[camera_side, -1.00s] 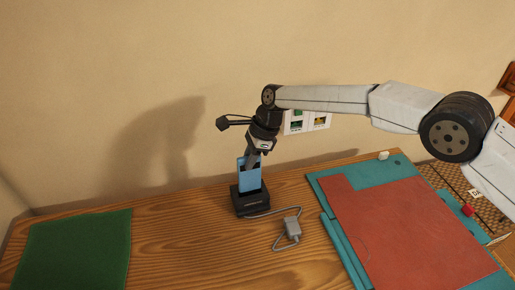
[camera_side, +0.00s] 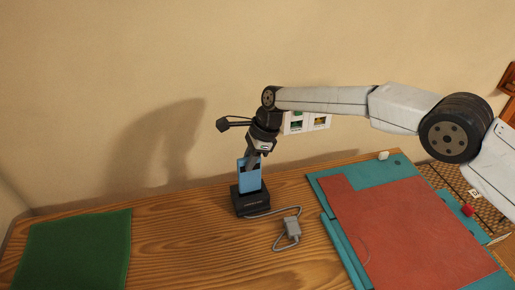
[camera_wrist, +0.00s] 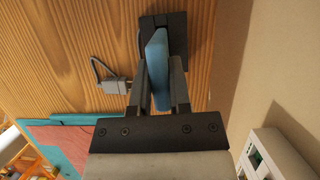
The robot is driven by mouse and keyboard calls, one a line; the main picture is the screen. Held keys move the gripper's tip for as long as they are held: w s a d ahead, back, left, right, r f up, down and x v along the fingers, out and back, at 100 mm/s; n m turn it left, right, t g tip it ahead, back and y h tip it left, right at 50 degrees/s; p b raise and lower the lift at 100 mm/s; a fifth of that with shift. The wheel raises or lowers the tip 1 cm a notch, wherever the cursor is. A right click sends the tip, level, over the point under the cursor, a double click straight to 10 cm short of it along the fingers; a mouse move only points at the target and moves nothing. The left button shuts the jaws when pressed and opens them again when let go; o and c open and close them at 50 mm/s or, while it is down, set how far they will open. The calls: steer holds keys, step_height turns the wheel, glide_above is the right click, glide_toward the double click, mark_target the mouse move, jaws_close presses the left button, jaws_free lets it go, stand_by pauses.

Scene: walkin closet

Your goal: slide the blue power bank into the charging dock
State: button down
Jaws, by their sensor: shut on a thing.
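The blue power bank (camera_side: 249,177) stands upright at the black charging dock (camera_side: 251,202), its lower end at or in the dock's top; how deep it sits I cannot tell. My gripper (camera_side: 252,163) is above the dock and shut on the power bank's upper part. In the wrist view the power bank (camera_wrist: 159,65) is between the two fingers of my gripper (camera_wrist: 160,90). The dock (camera_wrist: 183,38) lies beyond it there, and the power bank hides part of the dock.
A grey plug with a cable (camera_side: 292,228) lies right of the dock. A green mat (camera_side: 72,250) lies at left, and a red sheet (camera_side: 410,230) on a teal mat (camera_side: 341,253) at right. The wall (camera_side: 100,90) stands close behind. Bare wood lies left of the dock.

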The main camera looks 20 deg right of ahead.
steer(key=shift+f, duration=1.9)
stand_by(2.7)
steer(key=shift+c, duration=0.4)
jaws_free()
steer(key=shift+r, duration=0.1)
steer(key=shift+r, duration=3.9)
